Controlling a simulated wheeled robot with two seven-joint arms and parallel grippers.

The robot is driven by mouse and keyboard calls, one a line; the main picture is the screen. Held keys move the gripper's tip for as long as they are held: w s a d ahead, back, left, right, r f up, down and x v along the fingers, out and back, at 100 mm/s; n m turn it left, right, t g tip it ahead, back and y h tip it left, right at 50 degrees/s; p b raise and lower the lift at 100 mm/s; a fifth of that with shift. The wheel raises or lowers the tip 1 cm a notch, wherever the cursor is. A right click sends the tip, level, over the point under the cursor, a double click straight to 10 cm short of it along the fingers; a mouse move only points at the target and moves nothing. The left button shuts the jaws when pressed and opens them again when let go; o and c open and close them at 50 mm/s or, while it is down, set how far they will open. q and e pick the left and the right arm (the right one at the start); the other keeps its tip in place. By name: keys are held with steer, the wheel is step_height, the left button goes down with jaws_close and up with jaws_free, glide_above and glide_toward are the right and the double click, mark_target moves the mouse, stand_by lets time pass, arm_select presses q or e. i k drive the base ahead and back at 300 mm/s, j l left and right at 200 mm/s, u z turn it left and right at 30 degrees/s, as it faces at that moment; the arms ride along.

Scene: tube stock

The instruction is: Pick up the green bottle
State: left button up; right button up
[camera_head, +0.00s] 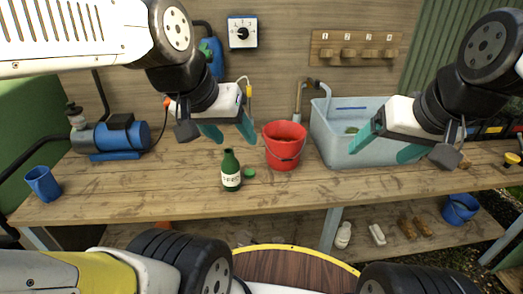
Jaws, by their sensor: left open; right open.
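The green bottle (231,170) stands upright on the wooden workbench, with a white label on its front and an open neck. A small green cap (249,173) lies on the bench just right of it. My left gripper (232,139) is open and empty above and behind the bottle, with teal fingers pointing down; it does not appear to touch it. My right gripper (378,152) is open and empty in front of the clear tub, well to the right of the bottle.
A red bucket (285,147) stands right of the bottle. A clear tub (335,155) sits behind my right gripper. A blue cup (43,184) and blue pump (125,138) are at the left. The bench (140,190) between cup and bottle is clear. A round wooden top (290,266) is in front.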

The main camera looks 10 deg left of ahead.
mark_target(230, 166)
steer(key=u, duration=1.25)
steer(key=k+u, duration=0.3)
steer(key=u, duration=0.15)
steer(key=k+u, duration=0.3)
steer(key=u, duration=0.2)
steer(key=l, duration=0.25)
steer(key=i+l, duration=0.15)
steer(key=l, duration=0.15)
